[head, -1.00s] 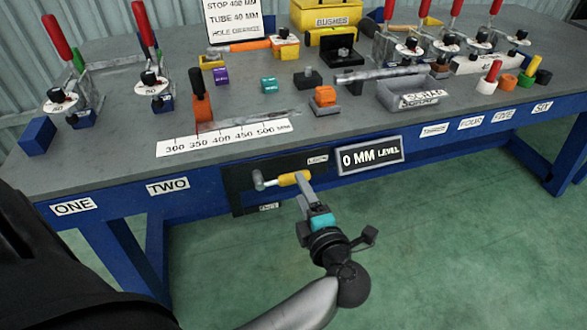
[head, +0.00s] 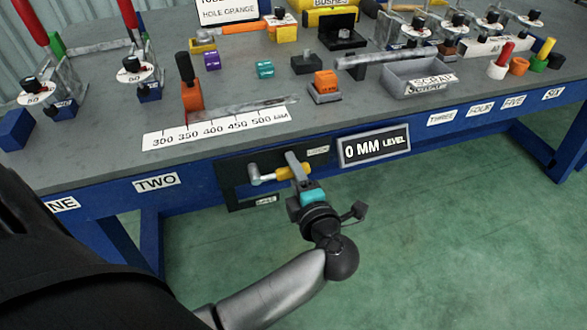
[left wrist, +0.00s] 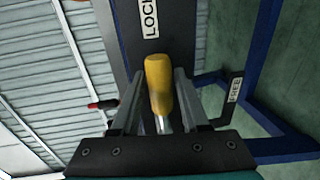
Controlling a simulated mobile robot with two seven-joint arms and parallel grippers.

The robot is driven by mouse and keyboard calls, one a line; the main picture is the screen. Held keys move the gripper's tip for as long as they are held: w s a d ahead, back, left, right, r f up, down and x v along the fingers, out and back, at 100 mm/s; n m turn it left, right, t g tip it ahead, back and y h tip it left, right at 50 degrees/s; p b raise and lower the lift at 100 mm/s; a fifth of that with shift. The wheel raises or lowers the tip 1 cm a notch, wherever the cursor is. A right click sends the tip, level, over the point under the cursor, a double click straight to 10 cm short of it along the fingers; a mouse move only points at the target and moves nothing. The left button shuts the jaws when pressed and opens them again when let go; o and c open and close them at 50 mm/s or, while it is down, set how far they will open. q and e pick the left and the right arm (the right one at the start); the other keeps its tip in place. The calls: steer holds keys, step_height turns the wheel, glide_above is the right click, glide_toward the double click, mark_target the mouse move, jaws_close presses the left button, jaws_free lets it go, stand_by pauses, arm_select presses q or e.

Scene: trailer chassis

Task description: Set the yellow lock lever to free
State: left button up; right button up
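The lock lever's yellow handle (head: 287,173) points right from its metal pivot (head: 255,176) on a dark panel (head: 232,172) at the bench's front edge. The handle also shows in the left wrist view (left wrist: 158,85), below the LOCK label (left wrist: 150,18). The FREE label (left wrist: 234,90) is on the right there; in the head view it is the lower label (head: 266,200). My left gripper (head: 298,166) is at the handle, with one finger on each side of it in the left wrist view (left wrist: 159,75). Narrow gaps show beside the handle, so it looks open. My right gripper is not in view.
A "0 MM LEVEL" sign (head: 374,146) is right of the panel. The benchtop (head: 90,150) above holds a ruler strip (head: 216,128), an orange-based clamp (head: 190,95) and a scrap tray (head: 418,82). The floor (head: 430,240) in front is clear.

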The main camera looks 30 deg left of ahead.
arm_select(q)
jaws_close()
stand_by(1.1)
